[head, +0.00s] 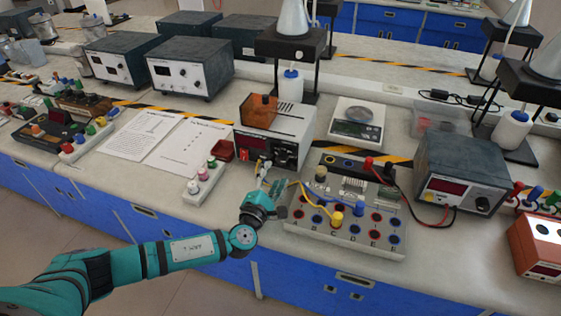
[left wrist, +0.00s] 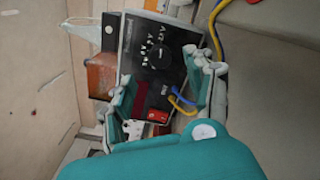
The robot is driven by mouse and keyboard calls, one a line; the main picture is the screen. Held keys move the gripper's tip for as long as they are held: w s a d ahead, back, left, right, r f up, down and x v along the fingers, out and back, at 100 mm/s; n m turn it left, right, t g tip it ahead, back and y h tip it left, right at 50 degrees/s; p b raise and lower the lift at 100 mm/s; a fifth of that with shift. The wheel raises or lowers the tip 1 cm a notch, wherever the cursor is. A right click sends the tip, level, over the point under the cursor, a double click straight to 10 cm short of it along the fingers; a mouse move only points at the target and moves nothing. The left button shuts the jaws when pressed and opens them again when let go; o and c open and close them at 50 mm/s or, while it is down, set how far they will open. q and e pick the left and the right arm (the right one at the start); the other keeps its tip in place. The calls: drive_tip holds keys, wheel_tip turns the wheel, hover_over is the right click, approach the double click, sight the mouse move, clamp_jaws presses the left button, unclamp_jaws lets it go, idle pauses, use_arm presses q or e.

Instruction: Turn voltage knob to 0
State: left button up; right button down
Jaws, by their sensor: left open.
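A white power supply (head: 277,133) with an orange block on top stands at the middle of the bench in the head view. Its front panel faces me, with a dark display and a red switch. In the left wrist view its black panel (left wrist: 135,58) appears turned sideways. A round black knob (left wrist: 160,55) with white markings around it sits on that panel; its exact setting is too small to read. My left gripper (head: 264,182) is open in front of the panel. In the left wrist view its fingers (left wrist: 160,85) frame the lower panel, apart from the knob, with nothing held.
A grey terminal board (head: 345,247) with yellow and blue plugs lies right of my left gripper. Blue and yellow wires (left wrist: 182,101) cross near the panel. A socket strip (head: 204,185) and papers (head: 165,142) lie left. A dark power supply (head: 460,172) stands right.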

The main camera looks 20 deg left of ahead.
sight(281, 161)
use_arm(q)
drive_tip(key=w, duration=0.6)
drive_tip(key=shift+w+d, duration=0.15)
drive_tip(key=shift+w, duration=0.25)
clamp_jaws()
